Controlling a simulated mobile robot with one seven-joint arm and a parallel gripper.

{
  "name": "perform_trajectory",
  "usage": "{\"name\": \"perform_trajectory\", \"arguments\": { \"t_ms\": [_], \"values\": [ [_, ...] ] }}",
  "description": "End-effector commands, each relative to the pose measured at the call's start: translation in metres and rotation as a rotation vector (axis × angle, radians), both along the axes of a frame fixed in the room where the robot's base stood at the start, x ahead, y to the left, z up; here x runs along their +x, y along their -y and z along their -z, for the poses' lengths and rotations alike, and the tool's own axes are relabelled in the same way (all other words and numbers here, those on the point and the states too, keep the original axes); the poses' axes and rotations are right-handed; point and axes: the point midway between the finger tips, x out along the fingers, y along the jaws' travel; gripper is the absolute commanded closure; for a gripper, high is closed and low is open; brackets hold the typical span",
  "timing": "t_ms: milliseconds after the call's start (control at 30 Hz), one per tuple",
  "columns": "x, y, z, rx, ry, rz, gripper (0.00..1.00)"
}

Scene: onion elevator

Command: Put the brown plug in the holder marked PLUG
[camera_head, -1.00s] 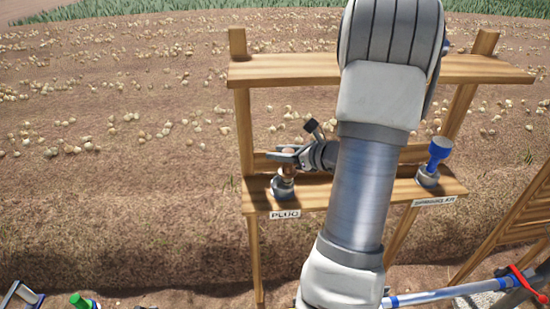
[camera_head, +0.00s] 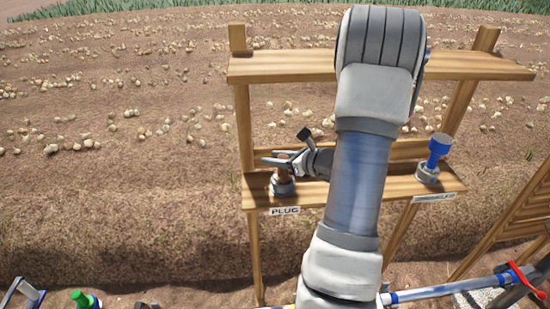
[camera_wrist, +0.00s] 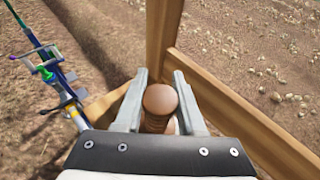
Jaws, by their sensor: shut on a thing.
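The brown plug (camera_wrist: 160,99) is upright between the two fingers of my gripper (camera_wrist: 160,92) in the wrist view, its rounded top showing. In the head view my gripper (camera_head: 280,160) reaches in from the right, shut on the plug (camera_head: 284,174). The plug stands at the grey ring-shaped holder (camera_head: 283,188) above the PLUG label (camera_head: 285,211) on the left of the wooden shelf (camera_head: 318,192). Its lower end is hidden, so I cannot tell how deep it sits in the holder.
A blue-topped tool (camera_head: 438,150) stands in another holder (camera_head: 427,175) at the shelf's right end. A wooden upper board (camera_head: 280,66) spans above, and posts flank the shelf. My arm hides the shelf's middle. Soil with scattered onions lies behind.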

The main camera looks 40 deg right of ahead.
Motion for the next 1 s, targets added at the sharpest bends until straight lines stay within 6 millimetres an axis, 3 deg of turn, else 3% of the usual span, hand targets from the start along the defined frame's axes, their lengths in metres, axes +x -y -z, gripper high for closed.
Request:
{"name": "perform_trajectory", "arguments": {
  "t_ms": [67, 100, 267, 733, 1000],
  "values": [
    [0.0, 0.0, 0.004, -0.001, 0.001, 0.0, 1.0],
    [0.0, 0.0, 0.004, 0.0, 0.0, 0.0, 0.59],
    [0.0, 0.0, 0.002, 0.0, 0.0, 0.0, 0.31],
    [0.0, 0.0, -0.008, 0.0, 0.0, 0.0, 0.31],
    [-0.055, 0.014, -0.028, -0.004, 0.002, 0.005, 0.31]
  ]
}}
